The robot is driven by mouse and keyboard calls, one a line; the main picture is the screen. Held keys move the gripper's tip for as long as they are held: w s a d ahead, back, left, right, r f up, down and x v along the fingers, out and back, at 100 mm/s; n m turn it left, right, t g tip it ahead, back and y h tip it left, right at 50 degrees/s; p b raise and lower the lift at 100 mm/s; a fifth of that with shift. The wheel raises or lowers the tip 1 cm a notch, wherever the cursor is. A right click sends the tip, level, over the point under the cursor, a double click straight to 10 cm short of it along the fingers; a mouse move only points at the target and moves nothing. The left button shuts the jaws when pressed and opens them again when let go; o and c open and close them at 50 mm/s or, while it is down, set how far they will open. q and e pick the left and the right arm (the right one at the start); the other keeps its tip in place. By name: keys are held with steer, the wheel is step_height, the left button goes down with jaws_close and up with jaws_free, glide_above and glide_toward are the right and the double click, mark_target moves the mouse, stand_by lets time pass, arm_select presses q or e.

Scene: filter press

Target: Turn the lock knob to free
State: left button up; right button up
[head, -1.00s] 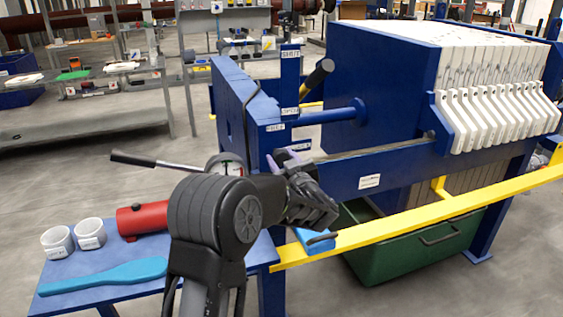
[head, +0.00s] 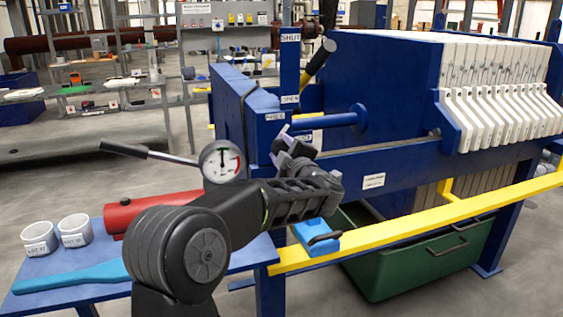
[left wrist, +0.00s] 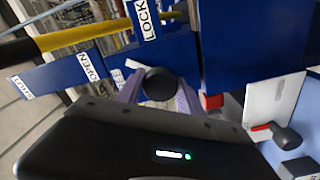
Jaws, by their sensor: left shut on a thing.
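The lock knob (left wrist: 158,84) is a round black knob in the left wrist view, under a white LOCK label (left wrist: 146,17) on the blue press frame. My left gripper (left wrist: 160,92) has its two purple fingers on either side of the knob, shut on it. In the head view my left gripper (head: 287,146) is at the front of the blue press frame (head: 255,115), and its fingers and wrist hide the knob. My right gripper is in neither view.
A gauge (head: 221,161) and red cylinder (head: 155,210) are left of my gripper. A yellow rail (head: 420,220) crosses in front, above a green bin (head: 420,262).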

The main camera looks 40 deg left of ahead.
arm_select(q)
steer(key=n+b, duration=0.4)
steer(key=shift+f, duration=0.3)
steer(key=shift+r+n+b, duration=0.2)
steer(key=shift+n+b, duration=1.2)
steer(key=shift+n, duration=0.2)
steer(key=o, duration=1.4)
steer(key=shift+r, duration=0.1)
steer(key=v, duration=0.7)
steer(key=shift+s+d, duration=0.25)
steer(key=shift+d, duration=0.1)
steer(key=shift+w, duration=0.1)
